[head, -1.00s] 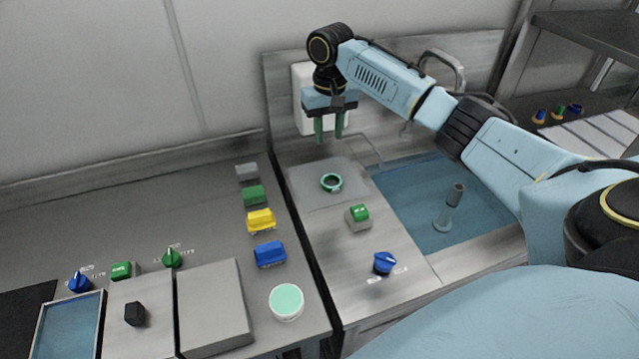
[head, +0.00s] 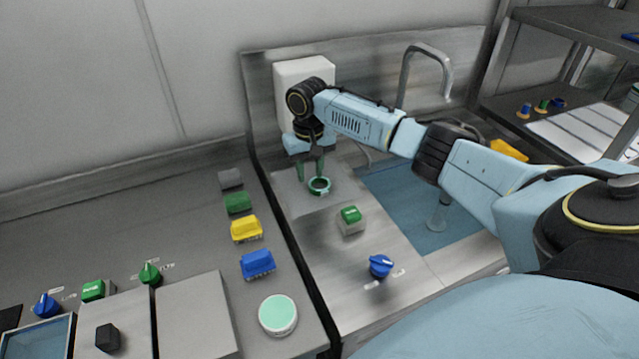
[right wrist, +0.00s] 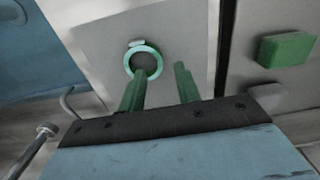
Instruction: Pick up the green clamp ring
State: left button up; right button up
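The green clamp ring (head: 319,193) lies flat on a light grey square plate (head: 293,203) beside the sink. My right gripper (head: 311,174) hangs just above and slightly left of the ring, fingers pointing down. Its two green fingers are apart with nothing between them. In the right wrist view the ring (right wrist: 129,62) sits ahead of the fingers (right wrist: 161,74). One finger overlaps its near rim and opening there; I cannot tell whether it touches. The other finger is outside the ring. My left gripper is not in view.
A green button (head: 351,214) and a blue knob (head: 380,266) stand in front of the plate. The blue sink basin (head: 400,196), with a tall faucet (head: 430,52), is to the right. A white box (head: 303,70) is on the wall behind. Several coloured blocks line the left counter.

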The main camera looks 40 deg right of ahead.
aim_at(310, 186)
notch_tip(310, 186, down, 4)
jog(key=shift+f+b, duration=0.1)
jog(key=shift+b, duration=0.2)
grip_shut()
